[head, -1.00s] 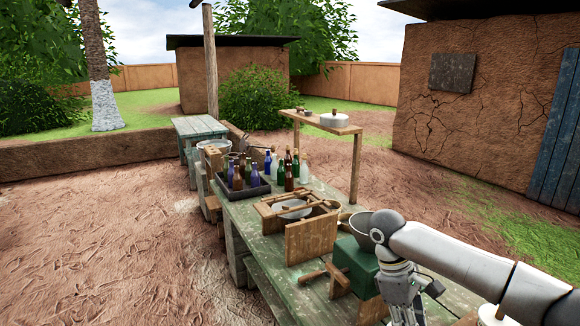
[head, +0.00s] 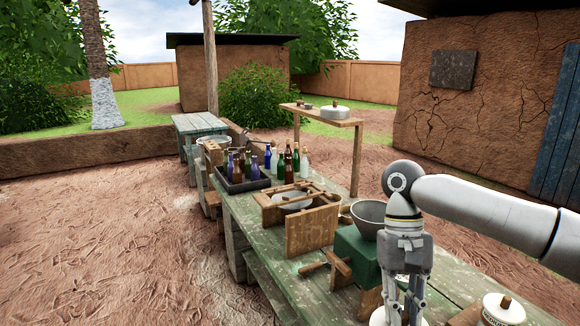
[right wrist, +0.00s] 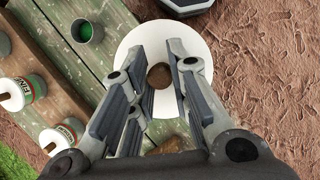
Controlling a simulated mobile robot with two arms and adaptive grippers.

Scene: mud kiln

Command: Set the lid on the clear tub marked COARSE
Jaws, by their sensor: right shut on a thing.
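My right gripper (right wrist: 158,95) points down and is shut on the brown knob (right wrist: 160,75) of a round white lid (right wrist: 133,60). The lid also shows at the bottom edge of the head view (head: 378,318), partly behind the fingers. An open tub with a green inside (right wrist: 88,32) stands on the table left of the lid in the right wrist view, apart from it. I cannot read any mark on it. Several white-lidded tubs with green labels, one (right wrist: 30,90), stand further left; one shows in the head view (head: 503,310). My left gripper is out of view.
A green block (head: 355,255) with a grey bowl (head: 369,216) on it stands close to my right gripper. A wooden frame (head: 312,228) and a dark tray (head: 240,184) with bottles are further back. Bare ground lies right of the table in the wrist view.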

